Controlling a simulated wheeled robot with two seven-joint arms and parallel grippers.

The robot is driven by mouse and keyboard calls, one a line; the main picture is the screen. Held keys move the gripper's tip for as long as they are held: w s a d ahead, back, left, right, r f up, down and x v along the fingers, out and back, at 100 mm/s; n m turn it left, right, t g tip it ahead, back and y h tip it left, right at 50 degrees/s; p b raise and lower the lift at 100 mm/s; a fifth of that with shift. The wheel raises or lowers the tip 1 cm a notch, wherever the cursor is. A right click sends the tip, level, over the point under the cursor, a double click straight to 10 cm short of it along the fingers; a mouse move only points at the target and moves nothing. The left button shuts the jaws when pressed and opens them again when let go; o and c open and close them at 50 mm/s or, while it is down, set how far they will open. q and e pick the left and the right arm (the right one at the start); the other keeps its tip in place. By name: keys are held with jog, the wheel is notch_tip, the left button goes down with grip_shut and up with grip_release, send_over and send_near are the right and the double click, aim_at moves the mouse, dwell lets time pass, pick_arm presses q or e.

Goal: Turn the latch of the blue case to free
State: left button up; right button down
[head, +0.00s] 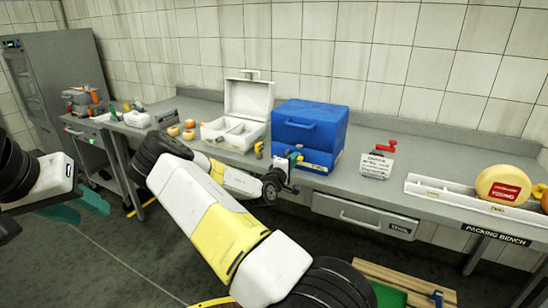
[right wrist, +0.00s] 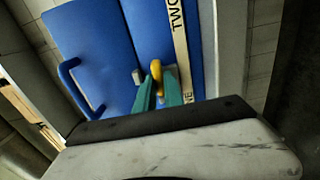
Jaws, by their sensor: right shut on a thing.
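The blue case (head: 312,128) stands closed on the bench against the tiled wall, and its front fills much of the right wrist view (right wrist: 95,35). A yellow latch (right wrist: 157,71) sits on its front beside a small grey piece (right wrist: 137,77). My right gripper (head: 295,160) is at the case's front. In the right wrist view its teal fingers (right wrist: 158,90) are shut on the yellow latch, hiding part of it. The latch's exact angle is hard to tell. My left gripper (head: 80,207) hangs at the far left, away from the bench, its teal fingers apart and empty.
An open white case (head: 247,102) stands left of the blue one. A blue handle (right wrist: 78,85) projects from the blue case's front.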

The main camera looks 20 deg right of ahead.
jog(key=shift+a, duration=0.1)
dwell(0.4)
jog(key=c, duration=1.4)
grip_release()
jog(key=shift+c, duration=0.2)
